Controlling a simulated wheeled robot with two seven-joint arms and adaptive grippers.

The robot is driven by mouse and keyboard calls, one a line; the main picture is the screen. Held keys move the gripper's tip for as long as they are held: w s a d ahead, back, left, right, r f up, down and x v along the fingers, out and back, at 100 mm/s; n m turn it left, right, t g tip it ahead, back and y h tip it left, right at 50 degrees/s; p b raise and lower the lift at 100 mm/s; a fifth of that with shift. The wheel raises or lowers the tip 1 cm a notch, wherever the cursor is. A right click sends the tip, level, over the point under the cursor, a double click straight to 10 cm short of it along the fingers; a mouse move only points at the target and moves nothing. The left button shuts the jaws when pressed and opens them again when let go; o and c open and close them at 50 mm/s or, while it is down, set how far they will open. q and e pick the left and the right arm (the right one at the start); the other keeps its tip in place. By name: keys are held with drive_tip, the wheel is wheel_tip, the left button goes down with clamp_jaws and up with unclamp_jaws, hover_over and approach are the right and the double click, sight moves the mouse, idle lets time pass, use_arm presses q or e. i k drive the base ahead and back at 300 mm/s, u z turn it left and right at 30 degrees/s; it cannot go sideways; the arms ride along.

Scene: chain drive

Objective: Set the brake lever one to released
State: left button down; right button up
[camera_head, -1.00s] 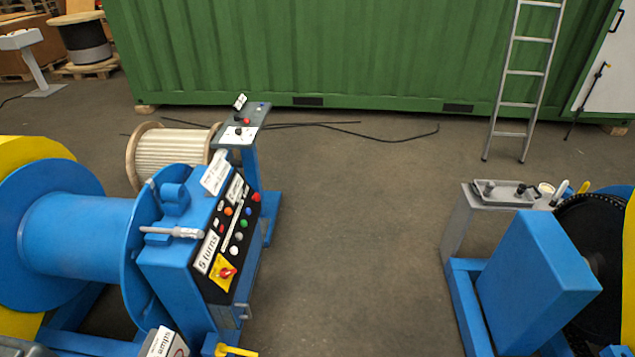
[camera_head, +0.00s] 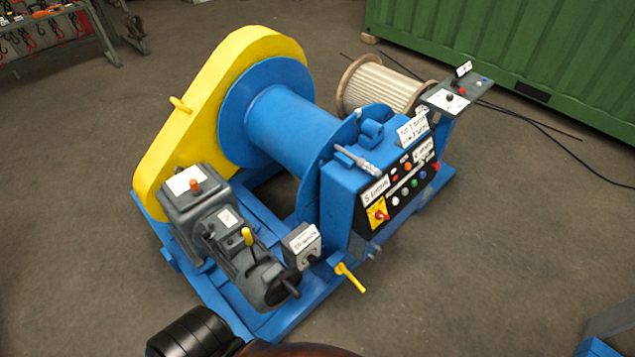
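A blue winch (camera_head: 290,130) with a yellow chain guard (camera_head: 200,105) stands on the floor in the head view. On its grey motor (camera_head: 235,245) is a short yellow lever (camera_head: 247,237), standing nearly upright. A longer yellow lever (camera_head: 349,277) sticks out at the near foot of the control box (camera_head: 340,200), slanting down to the right. No readable label tells which one is brake lever one. Neither gripper's fingers show; only a dark rounded piece, apparently of my own body, shows at the bottom edge.
A wooden spool (camera_head: 380,88) and a small control stand (camera_head: 455,97) are behind the winch. A green container (camera_head: 520,50) is at the back right, with black cables on the floor before it.

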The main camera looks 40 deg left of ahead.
sight(245, 232)
drive_tip(key=u, duration=2)
drive_tip(key=k, duration=0.5)
drive_tip(key=z, duration=0.8)
drive_tip(key=i, duration=0.65)
drive_tip(key=u, duration=0.55)
